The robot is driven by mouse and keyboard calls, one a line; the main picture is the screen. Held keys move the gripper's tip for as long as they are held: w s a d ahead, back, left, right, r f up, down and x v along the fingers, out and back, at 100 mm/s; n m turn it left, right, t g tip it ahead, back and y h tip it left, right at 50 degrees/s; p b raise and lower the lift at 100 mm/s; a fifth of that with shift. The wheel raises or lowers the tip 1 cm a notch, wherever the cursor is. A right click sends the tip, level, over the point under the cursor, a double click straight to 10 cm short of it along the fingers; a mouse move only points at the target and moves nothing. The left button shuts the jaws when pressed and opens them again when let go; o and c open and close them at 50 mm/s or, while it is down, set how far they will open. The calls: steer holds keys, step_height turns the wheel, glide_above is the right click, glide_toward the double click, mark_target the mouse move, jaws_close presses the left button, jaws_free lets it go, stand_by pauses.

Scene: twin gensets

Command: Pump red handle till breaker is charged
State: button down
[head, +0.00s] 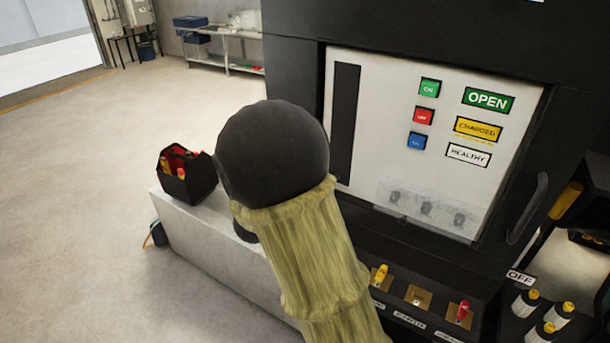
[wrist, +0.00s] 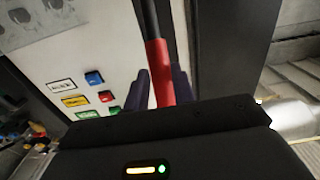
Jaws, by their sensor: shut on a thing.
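In the wrist view the red handle (wrist: 159,72) has a red grip on a dark lever that runs up out of the picture. My gripper (wrist: 158,84) is shut on the red grip, with one dark finger on each side. In the head view my arm hides the handle and my gripper. The breaker's pale front panel (head: 362,140) carries a yellow label reading CHARGED (head: 478,130), a green OPEN label (head: 488,101) above it and a white HEALTHY label (head: 468,155) below. Green, red and blue buttons (head: 424,116) stand to their left.
A dark tote with red and yellow things (head: 187,177) sits on a pale plinth (head: 207,235) at left. Yellow and red switches (head: 463,312) line the ledge below the panel. A dark curved pull (head: 527,208) is at the panel's right. The floor at left is clear.

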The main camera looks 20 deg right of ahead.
steer(key=w+d+r+p, duration=0.2)
steer(key=d+r, duration=0.1)
steer(key=shift+w+d+r, duration=0.15)
steer(key=shift+w, duration=0.15)
steer(key=w+d, duration=0.1)
steer(key=w+d+r+p, duration=0.1)
steer(key=shift+d+r, duration=0.2)
steer(key=shift+d, duration=0.1)
steer(key=shift+w+d, duration=0.2)
steer(key=shift+d, duration=0.1)
steer(key=c, duration=1)
jaws_free()
steer(key=shift+a, duration=0.1)
